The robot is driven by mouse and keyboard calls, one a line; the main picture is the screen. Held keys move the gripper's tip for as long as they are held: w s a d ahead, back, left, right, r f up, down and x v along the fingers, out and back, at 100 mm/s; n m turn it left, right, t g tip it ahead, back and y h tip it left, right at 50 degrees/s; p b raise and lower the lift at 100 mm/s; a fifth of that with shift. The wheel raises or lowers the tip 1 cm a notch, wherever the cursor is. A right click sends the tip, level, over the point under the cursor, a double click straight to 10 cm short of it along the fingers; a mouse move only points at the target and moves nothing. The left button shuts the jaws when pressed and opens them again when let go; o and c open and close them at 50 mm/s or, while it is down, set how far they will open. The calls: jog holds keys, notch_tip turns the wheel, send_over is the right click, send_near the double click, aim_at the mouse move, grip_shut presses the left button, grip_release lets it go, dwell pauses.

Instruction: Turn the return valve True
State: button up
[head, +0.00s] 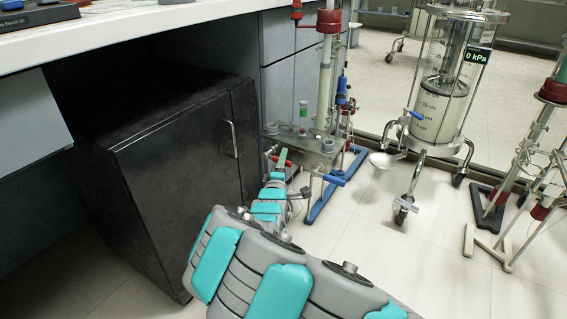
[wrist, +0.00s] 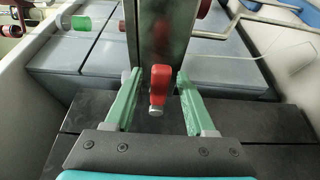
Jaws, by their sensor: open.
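A red valve handle (wrist: 160,80) hangs in front of a metal plate (wrist: 168,45) in the wrist view. My gripper (wrist: 158,75) is open, with one green finger on each side of the red handle; gaps show on both sides. In the head view my gripper (head: 283,157) is at the front left of a metal-box apparatus (head: 312,150), by the red handle (head: 287,163). A blue handle (head: 333,180) is at the front right of the same apparatus. No label shows which handle is the return valve.
A dark cabinet (head: 175,165) stands close left of my arm under the white bench (head: 150,25). A glass column reading 0 kPa (head: 445,85) stands on wheels to the right. A stand with red clamps (head: 540,110) is at the far right. Floor between them is clear.

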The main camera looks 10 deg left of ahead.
grip_shut()
dwell(0.4)
dwell(1.0)
